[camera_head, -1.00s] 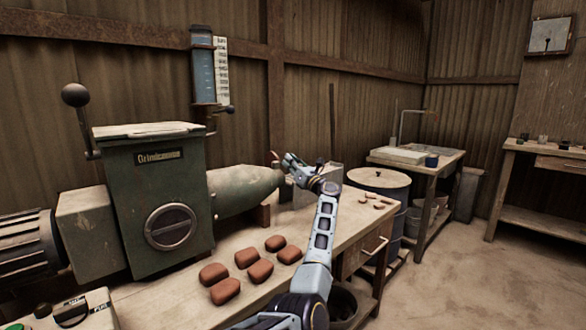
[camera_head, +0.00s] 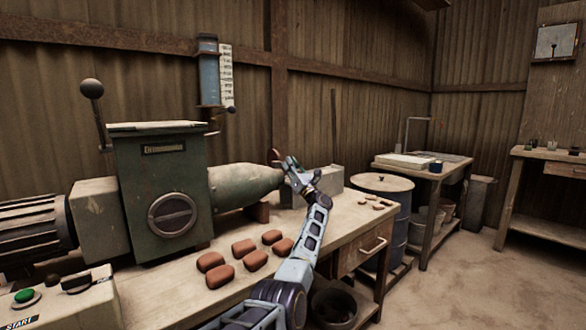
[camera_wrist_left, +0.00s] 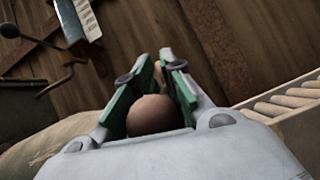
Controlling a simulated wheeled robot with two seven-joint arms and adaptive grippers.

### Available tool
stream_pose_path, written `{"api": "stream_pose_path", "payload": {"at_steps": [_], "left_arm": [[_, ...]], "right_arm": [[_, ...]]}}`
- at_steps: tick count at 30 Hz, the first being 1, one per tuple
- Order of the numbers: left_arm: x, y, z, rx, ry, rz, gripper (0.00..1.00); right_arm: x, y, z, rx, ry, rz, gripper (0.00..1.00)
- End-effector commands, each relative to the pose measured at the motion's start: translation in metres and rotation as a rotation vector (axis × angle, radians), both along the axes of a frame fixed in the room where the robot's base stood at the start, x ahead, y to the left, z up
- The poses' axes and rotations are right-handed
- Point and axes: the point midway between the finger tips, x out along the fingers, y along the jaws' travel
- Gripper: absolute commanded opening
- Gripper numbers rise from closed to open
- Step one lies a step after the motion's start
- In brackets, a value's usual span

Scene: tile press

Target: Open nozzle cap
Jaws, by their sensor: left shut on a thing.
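The green press (camera_head: 160,185) stands on the workbench, and its tapered nozzle (camera_head: 243,184) points right. My left gripper (camera_head: 281,160) is at the nozzle's tip, where it hides most of the cap area. In the left wrist view its green-padded fingers (camera_wrist_left: 152,75) are shut on a round brown knob (camera_wrist_left: 157,114), one finger on each side. I take the knob to be the nozzle cap's handle; the cap itself is not clearly visible. My right gripper is not in view.
Several reddish clay pieces (camera_head: 242,249) lie on the bench in front of the nozzle. A grey box (camera_head: 322,180) stands behind my left gripper. A control box (camera_head: 75,302) with a green button is at the lower left. A blue drum (camera_head: 390,217) stands beyond the bench.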

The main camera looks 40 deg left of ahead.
Motion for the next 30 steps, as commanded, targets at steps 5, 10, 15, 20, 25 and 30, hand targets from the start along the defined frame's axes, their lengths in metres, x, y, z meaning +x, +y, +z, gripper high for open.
{"api": "stream_pose_path", "payload": {"at_steps": [5, 10, 15, 20, 25, 30], "left_arm": [[0.0009, 0.0012, -0.0030, 0.010, 0.004, 0.001, 0.00], [0.0009, 0.0014, -0.0030, 0.010, 0.004, 0.001, 0.00], [0.0010, 0.0013, -0.0033, 0.010, 0.004, 0.001, 0.00], [0.0009, 0.0015, -0.0029, 0.010, 0.004, 0.001, 0.30], [0.0006, 0.0019, -0.0018, 0.009, 0.002, 0.000, 0.33], [0.0003, 0.0020, -0.0014, 0.009, 0.002, 0.001, 0.33]], "right_arm": [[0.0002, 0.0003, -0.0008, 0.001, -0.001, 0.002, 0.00], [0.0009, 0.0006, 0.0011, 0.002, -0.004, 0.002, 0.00], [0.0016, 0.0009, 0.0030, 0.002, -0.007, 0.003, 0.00], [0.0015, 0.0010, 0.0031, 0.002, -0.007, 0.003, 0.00], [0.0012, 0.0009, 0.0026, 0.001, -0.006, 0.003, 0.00], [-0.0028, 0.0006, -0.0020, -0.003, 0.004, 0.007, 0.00]]}}
